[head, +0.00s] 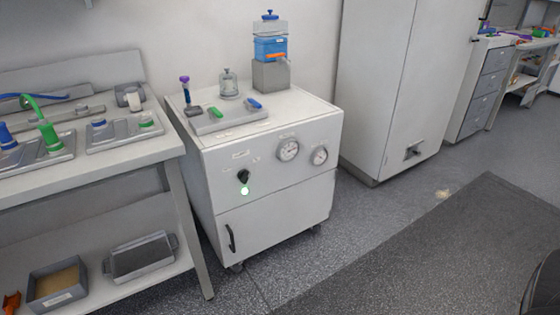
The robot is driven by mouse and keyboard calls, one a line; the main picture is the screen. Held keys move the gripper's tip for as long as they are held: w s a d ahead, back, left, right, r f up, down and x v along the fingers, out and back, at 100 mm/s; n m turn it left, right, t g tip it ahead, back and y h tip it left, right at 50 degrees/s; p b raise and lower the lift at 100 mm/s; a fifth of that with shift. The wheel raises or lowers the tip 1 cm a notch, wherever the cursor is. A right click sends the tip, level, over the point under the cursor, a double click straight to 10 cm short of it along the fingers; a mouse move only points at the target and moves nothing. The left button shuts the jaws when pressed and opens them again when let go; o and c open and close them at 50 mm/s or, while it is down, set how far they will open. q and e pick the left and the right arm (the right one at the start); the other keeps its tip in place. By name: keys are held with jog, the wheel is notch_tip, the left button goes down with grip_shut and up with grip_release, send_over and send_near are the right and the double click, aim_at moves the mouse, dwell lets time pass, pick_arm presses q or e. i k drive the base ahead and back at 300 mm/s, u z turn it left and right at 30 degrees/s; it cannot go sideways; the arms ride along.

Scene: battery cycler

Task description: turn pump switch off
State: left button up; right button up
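The pump switch (243,176) is a black knob on the front panel of the white wheeled cabinet (284,211). Small labels sit around the knob, too small to read. Two round gauges, the larger one (288,150) and the smaller one (320,156), are to the right of the knob. Neither of my grippers is in the head view.
A bench (176,148) with green and blue fittings stands left of the cabinet, with trays on its lower shelf. A tall white cabinet (385,80) stands to the right. The floor in front is clear, with a dark mat (430,255) at the right.

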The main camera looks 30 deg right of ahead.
aim_at(243, 175)
jog(key=k, duration=0.6)
jog(key=u, duration=0.05)
jog(key=i, duration=1.7)
jog(key=z, duration=0.2)
